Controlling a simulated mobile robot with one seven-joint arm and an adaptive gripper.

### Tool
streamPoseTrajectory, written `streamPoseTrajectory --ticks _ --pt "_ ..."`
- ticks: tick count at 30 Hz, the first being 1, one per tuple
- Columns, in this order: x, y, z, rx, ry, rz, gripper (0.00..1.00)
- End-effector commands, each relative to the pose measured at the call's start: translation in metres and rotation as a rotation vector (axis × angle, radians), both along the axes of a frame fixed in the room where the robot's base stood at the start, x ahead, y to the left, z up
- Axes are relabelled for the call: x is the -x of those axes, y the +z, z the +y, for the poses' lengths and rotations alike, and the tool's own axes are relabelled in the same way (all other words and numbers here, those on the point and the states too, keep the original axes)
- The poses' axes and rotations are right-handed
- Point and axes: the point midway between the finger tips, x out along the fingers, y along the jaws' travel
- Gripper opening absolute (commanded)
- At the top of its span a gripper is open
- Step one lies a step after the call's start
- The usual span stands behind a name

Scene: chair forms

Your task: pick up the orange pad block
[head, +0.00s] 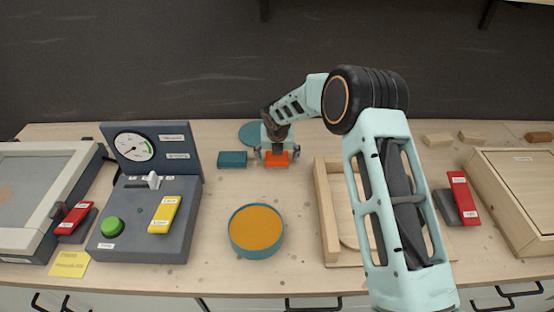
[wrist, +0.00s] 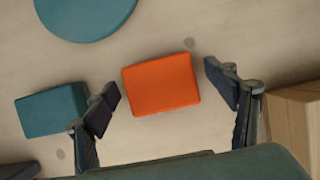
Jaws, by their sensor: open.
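The orange pad block (wrist: 161,84) lies flat on the wooden worktop, slightly turned, in the wrist view. In the head view the orange pad block (head: 277,160) shows below my gripper (head: 275,155). My gripper is open and empty, and in the wrist view its two fingers (wrist: 163,95) stand to the left and right of the block with gaps on both sides. Whether the fingertips are level with the block or above it I cannot tell.
A teal block (wrist: 52,109) lies close to the left finger. A teal disc (wrist: 85,8) lies behind. A wooden frame (head: 326,210) stands close on the right. A round teal dish with orange inside (head: 256,228) sits in front. A gauge panel (head: 150,150) stands left.

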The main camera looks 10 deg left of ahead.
Motion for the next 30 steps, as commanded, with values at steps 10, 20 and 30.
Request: streamPoseTrajectory --ticks 10,20,30 --pt "0.000 0.001 0.000 0.000 0.000 0.000 0.53" --pt "0.000 0.001 0.000 0.000 0.000 -0.001 0.31" --pt "-0.001 0.017 0.000 -0.002 -0.001 -0.003 0.31"
